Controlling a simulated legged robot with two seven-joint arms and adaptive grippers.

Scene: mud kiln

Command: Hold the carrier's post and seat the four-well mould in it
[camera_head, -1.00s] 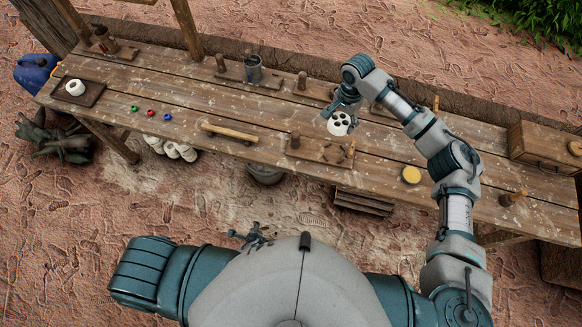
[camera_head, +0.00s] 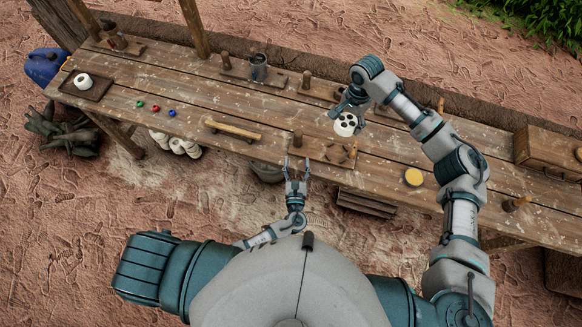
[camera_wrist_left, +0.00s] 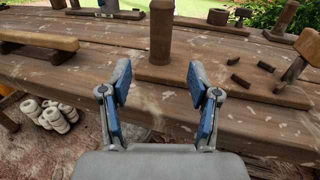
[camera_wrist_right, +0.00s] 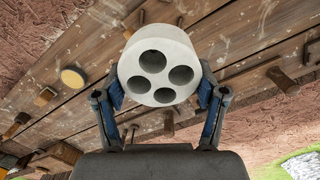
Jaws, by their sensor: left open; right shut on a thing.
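The four-well mould (camera_head: 345,125) is a white cylinder with four round holes in its face. My right gripper (camera_head: 347,107) is shut on it and holds it above the bench; the right wrist view shows the fingers on either side of the mould (camera_wrist_right: 160,65). The carrier (camera_head: 316,149) is a wooden board near the bench's front edge, with an upright round post (camera_head: 297,139) at its left end. In the left wrist view the post (camera_wrist_left: 162,32) rises beyond my left gripper (camera_wrist_left: 158,78), which is open and empty, in front of the carrier and apart from the post.
Small dark wooden pieces (camera_wrist_left: 250,78) lie on the carrier. A wooden box (camera_head: 548,150) sits at the right end.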

